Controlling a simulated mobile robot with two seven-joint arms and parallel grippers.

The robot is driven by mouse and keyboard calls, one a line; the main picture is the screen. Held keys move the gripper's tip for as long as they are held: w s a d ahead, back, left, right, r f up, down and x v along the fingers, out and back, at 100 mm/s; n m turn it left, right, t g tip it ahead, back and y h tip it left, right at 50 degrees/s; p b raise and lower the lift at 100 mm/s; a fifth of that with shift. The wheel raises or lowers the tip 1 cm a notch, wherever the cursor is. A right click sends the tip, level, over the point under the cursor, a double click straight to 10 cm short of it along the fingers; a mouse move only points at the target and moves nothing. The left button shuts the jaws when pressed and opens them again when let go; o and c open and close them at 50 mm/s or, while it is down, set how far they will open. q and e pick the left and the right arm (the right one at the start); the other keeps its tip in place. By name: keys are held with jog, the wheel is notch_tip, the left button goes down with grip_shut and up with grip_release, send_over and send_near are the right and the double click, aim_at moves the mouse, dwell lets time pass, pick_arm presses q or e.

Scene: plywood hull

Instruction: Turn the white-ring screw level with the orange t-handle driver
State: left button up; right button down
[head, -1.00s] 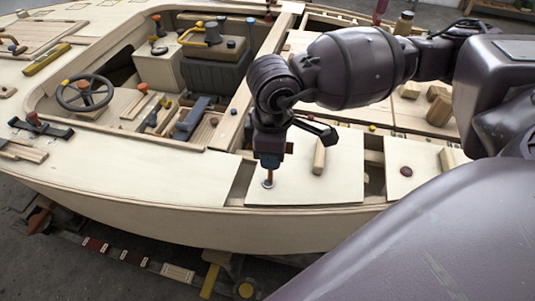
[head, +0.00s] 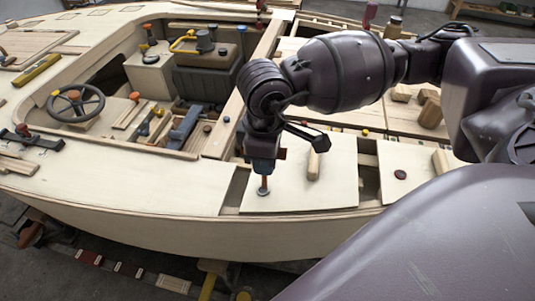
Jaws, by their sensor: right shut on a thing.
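My right gripper (head: 263,166) points straight down over the pale deck panel (head: 310,198). It is shut on the driver (head: 264,182), of which only a short orange-brown shaft shows below the fingers. The driver's handle is hidden by the gripper. The shaft stands upright, and its lower end meets a small light ring, the white-ring screw (head: 263,191), near the panel's left front part. The screw's slot is too small to make out, so I cannot tell its angle. My left gripper is out of view.
A wooden block (head: 314,164) stands on the panel to the right of the gripper. A dark red knob (head: 400,174) sits on the panel further right. A steering wheel (head: 76,103) and the open cockpit lie to the left. The hull's edge runs along the front.

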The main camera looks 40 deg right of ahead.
jog(key=m, duration=0.4)
jog(key=shift+a+f+p, duration=0.1)
jog(key=shift+f+p, duration=0.2)
jog(key=shift+f, duration=0.05)
jog(key=m, duration=0.4)
jog(key=shift+w+a+r+p, duration=0.1)
jog(key=shift+w+p, duration=0.05)
jog(key=shift+p, duration=0.25)
jog(key=m, duration=0.3)
jog(key=shift+r+p, duration=0.15)
jog(key=shift+p, duration=0.25)
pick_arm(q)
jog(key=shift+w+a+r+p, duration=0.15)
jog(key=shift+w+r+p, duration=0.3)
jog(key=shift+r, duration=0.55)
pick_arm(e)
jog(key=shift+a+m, duration=0.1)
jog(key=shift+m, duration=1.3)
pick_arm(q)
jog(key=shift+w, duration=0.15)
